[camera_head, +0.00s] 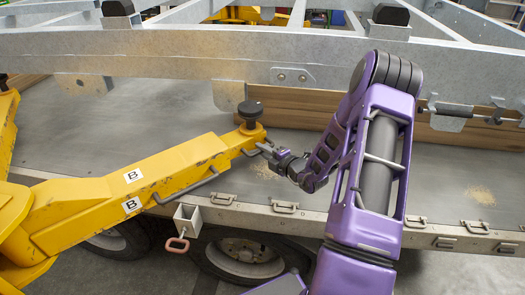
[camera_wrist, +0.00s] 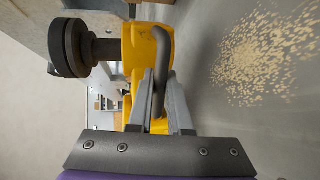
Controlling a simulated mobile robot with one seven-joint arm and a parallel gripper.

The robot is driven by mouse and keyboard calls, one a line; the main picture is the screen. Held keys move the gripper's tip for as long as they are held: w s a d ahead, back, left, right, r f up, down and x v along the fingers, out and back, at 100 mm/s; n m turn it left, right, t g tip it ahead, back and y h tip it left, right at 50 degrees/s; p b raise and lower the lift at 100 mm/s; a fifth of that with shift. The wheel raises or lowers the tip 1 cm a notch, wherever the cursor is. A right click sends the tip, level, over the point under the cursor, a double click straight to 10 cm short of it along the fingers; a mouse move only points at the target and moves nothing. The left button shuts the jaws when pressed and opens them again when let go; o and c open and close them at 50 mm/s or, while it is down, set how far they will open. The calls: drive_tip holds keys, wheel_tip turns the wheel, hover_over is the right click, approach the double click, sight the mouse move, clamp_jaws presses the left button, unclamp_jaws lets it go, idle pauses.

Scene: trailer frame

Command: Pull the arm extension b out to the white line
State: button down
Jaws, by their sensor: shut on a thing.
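The yellow arm (camera_head: 120,190) with two white "B" labels reaches from the left towards the trailer frame. The narrower arm extension b (camera_head: 236,143) sticks out of its end and carries a round black pad (camera_head: 250,110) on top. My gripper (camera_head: 268,151) is at the tip of the extension. In the wrist view my gripper (camera_wrist: 160,88) is shut on the grey handle (camera_wrist: 163,50) at the yellow end of the extension, and the black pad also shows there (camera_wrist: 70,47). I cannot make out a white line on the extension.
A galvanised trailer beam (camera_head: 190,55) runs above the arm, with a bracket plate (camera_head: 229,95) hanging close to the pad. The grey deck (camera_head: 90,120) lies below, with wood shavings (camera_head: 480,195) on it. A wheel (camera_head: 244,255) stands beneath the deck edge.

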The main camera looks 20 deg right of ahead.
drive_tip(key=shift+d, duration=0.1)
idle(0.6)
drive_tip(key=w+d, duration=0.2)
drive_tip(key=d, duration=0.7)
drive_tip(key=w+d, duration=0.2)
drive_tip(key=d, duration=0.8)
drive_tip(key=shift+w, duration=0.15)
drive_tip(key=c, duration=0.8)
unclamp_jaws()
drive_tip(key=shift+c, duration=0.2)
drive_tip(key=shift+p, duration=0.3)
drive_tip(key=p+v, duration=0.2)
drive_tip(key=v, duration=1.5)
drive_tip(key=shift+s, duration=0.2)
drive_tip(key=shift+r, duration=0.1)
